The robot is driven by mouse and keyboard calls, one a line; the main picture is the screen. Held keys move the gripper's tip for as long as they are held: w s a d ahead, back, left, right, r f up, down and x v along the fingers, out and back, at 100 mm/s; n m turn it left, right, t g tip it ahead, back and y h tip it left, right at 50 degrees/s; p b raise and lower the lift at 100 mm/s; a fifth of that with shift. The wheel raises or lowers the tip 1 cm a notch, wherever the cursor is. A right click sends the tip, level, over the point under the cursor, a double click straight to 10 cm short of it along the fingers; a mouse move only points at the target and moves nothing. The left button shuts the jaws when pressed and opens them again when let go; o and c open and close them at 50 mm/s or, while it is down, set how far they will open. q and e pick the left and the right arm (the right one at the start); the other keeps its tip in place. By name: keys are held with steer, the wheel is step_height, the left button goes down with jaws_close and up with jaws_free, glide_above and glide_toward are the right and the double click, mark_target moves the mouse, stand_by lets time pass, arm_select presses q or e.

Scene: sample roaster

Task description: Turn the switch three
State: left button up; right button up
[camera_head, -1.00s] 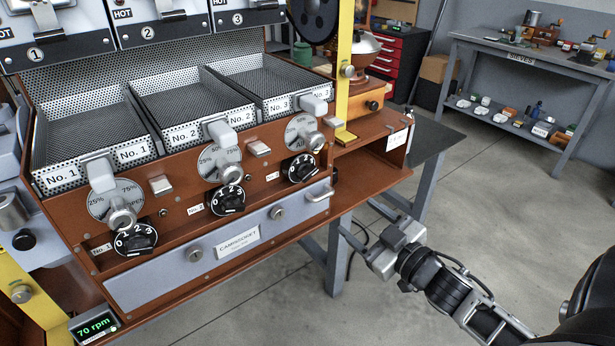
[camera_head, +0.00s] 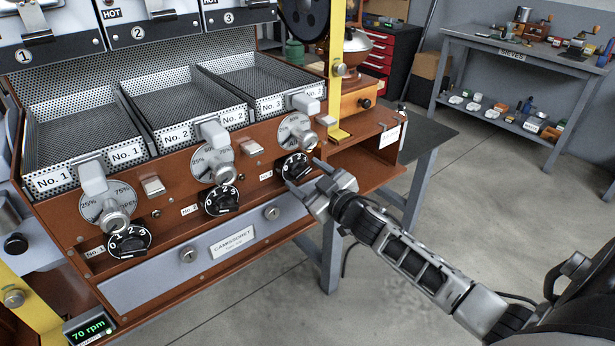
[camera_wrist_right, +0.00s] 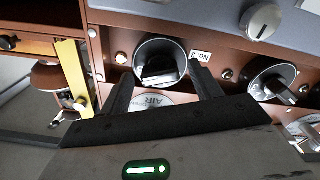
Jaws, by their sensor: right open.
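Switch three is the small black rotary knob (camera_head: 294,166) at the right end of the brown front panel, beside a No. 3 label (camera_head: 266,175). My right gripper (camera_head: 303,175) is open in front of it, one finger on each side. In the right wrist view the knob (camera_wrist_right: 157,66) shows between the two spread fingertips (camera_wrist_right: 160,75). I see no grip on it, and cannot tell whether a finger touches it. Its setting is too small to read. My left gripper is not in view.
Similar black knobs, number two (camera_head: 221,200) and number one (camera_head: 129,242), sit further left. A grey lever (camera_head: 305,103) and round dial are just above switch three. A grey drawer front (camera_head: 205,255) lies below. A yellow post (camera_head: 338,80) stands to the right; the floor there is free.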

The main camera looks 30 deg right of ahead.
steer(key=shift+w, duration=0.1)
steer(key=c, duration=1)
